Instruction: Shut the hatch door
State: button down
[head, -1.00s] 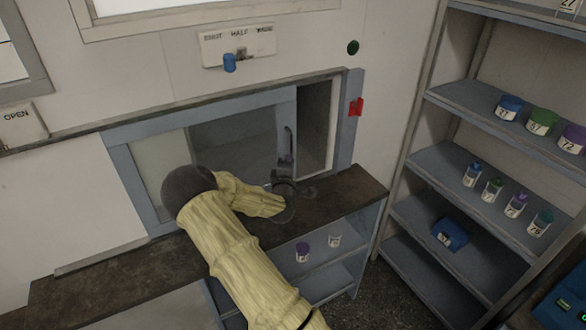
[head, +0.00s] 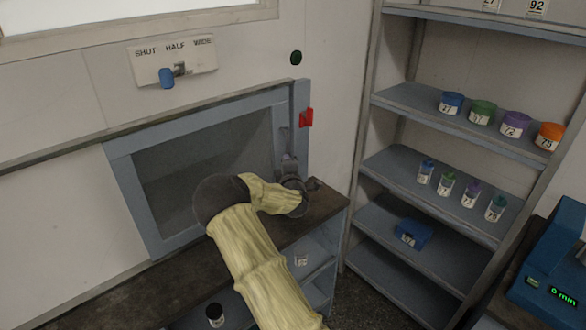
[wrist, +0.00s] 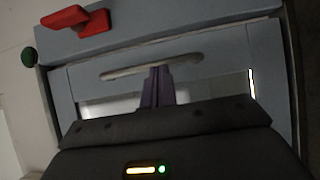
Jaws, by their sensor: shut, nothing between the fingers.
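The hatch door (head: 205,165) is a grey pane in a blue-grey frame, set in the wall behind the counter. It stands against the right post, and I see no clear opening there; a very thin gap cannot be ruled out. Its handle (wrist: 150,67) is a pale curved bar in the wrist view. My gripper (head: 289,160) is at the door's right side by the handle. In the wrist view its purple fingers (wrist: 157,85) are together and empty, at or touching the handle; contact is unclear. A red catch (head: 306,117) is on the right post.
A wall plate (head: 190,58) with a blue-knobbed lever is above the hatch. A dark green button (head: 296,58) is near the post. The counter (head: 325,200) runs below. Shelves (head: 455,135) with lidded jars stand at right, beside a blue machine (head: 555,270).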

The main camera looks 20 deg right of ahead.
jog(key=shift+w+d, duration=0.2)
jog(key=shift+d, duration=0.15)
jog(key=shift+d+r, duration=0.1)
jog(key=w+a+b+v, duration=0.1)
jog(key=a+b+v, duration=0.2)
jog(key=v, duration=1)
jog(key=shift+b, duration=0.65)
jog(key=shift+s, duration=0.1)
